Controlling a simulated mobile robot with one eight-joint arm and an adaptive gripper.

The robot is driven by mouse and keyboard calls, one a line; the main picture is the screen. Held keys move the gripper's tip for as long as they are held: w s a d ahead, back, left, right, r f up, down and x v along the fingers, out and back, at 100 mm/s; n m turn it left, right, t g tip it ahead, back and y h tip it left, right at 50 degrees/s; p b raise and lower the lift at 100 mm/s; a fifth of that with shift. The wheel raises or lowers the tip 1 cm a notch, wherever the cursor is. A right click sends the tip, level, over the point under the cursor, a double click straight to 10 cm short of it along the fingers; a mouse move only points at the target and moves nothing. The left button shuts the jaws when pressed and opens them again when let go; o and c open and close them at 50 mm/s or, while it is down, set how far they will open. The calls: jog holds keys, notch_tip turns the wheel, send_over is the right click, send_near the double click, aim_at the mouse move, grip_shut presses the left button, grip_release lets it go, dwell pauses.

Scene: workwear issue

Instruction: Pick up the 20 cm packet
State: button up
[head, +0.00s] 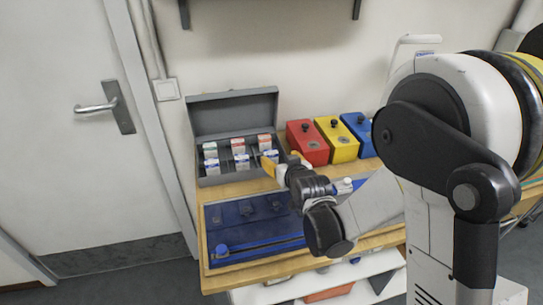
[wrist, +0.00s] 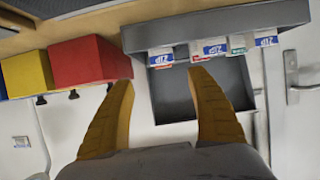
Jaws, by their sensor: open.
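Several small white packets stand in two rows in an open grey case (head: 232,180). Front-row packets with blue labels include a left one (head: 211,166), a middle one (head: 242,162) and a right one (head: 271,156). A back-row packet (head: 264,142) has a red-orange label. The lengths are too small to read, so I cannot tell which is the 20 cm packet. My gripper (head: 282,161), with yellow fingers, is open and empty at the case's right end. In the wrist view, its fingers (wrist: 161,80) spread below a packet (wrist: 160,57), apart from it.
Red (head: 307,143), yellow (head: 338,139) and blue (head: 359,131) boxes with black knobs stand right of the case. A blue tray (head: 225,240) lies in front on the wooden table (head: 207,278). The case's raised lid (head: 235,110) stands behind the packets.

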aim_at(270, 151)
jog(key=b+x, duration=0.1)
jog(key=x, duration=0.4)
jog(key=shift+f, duration=0.1)
jog(key=b+x, duration=0.2)
jog(key=x, duration=0.1)
jog(key=b+x, duration=0.1)
jog(key=shift+w+a, duration=0.2)
jog(key=shift+a, duration=0.15)
jog(key=shift+w+f, duration=0.1)
jog(key=shift+w, duration=0.3)
jog(key=shift+c, duration=0.2)
jog(key=c, duration=1.2)
